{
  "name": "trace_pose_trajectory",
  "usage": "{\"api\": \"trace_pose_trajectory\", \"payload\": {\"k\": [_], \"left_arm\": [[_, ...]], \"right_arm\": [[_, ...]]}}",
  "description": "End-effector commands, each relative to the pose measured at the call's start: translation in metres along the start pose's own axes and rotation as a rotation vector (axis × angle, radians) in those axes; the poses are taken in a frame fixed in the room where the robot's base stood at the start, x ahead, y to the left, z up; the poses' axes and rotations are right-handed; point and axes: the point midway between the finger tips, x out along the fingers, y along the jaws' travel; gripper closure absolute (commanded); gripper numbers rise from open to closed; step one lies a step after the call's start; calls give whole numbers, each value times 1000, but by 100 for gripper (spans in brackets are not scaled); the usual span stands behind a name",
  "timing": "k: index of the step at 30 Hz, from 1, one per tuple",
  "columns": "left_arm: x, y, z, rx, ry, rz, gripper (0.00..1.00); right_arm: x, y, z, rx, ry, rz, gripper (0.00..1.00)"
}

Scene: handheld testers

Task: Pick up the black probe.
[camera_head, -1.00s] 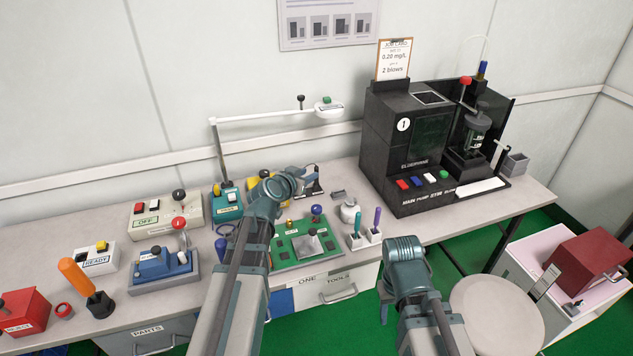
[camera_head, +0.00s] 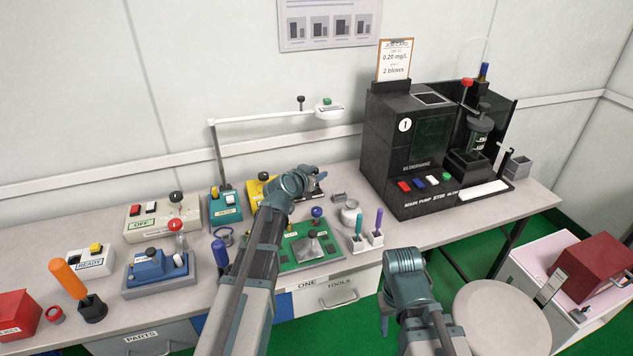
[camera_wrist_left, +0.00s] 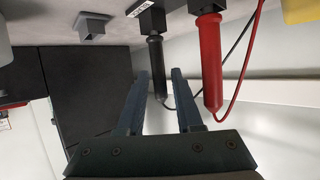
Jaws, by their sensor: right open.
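The black probe (camera_wrist_left: 156,68) hangs between the two spread fingers of my left gripper (camera_wrist_left: 160,80) in the left wrist view. The fingers show gaps on both sides of its dark handle. The red probe (camera_wrist_left: 209,62) is just right of the fingers, with a red cable. In the head view my left gripper (camera_head: 316,177) is at the back of the bench, and the black probe is too small to make out beside it. My right gripper (camera_head: 385,314) is low in front of the bench, mostly hidden behind its own arm, away from the probes.
A yellow tester (camera_head: 258,188) stands beside my left wrist. The large black machine (camera_head: 405,150) is to the right. A green board (camera_head: 300,250) and pen holders (camera_head: 376,238) are in front. A lamp arm (camera_head: 265,116) spans above.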

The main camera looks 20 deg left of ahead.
Motion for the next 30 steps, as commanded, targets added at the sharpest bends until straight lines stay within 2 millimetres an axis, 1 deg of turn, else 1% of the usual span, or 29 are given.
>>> {"api": "trace_pose_trajectory", "payload": {"k": [1,5,6,20,26,30], "left_arm": [[0,0,0,0,0,0,74],[0,0,0,0,0,0,97],[0,0,0,0,0,0,100],[-1,0,-2,0,0,0,100],[-6,-1,-13,0,0,0,100],[-12,-1,-29,0,0,0,100]], "right_arm": [[0,0,0,0,0,0,50],[0,0,0,0,0,0,50],[0,0,0,0,0,0,50],[-2,0,0,0,0,0,50],[-15,1,1,0,0,0,50],[-31,3,2,0,0,0,50]]}}
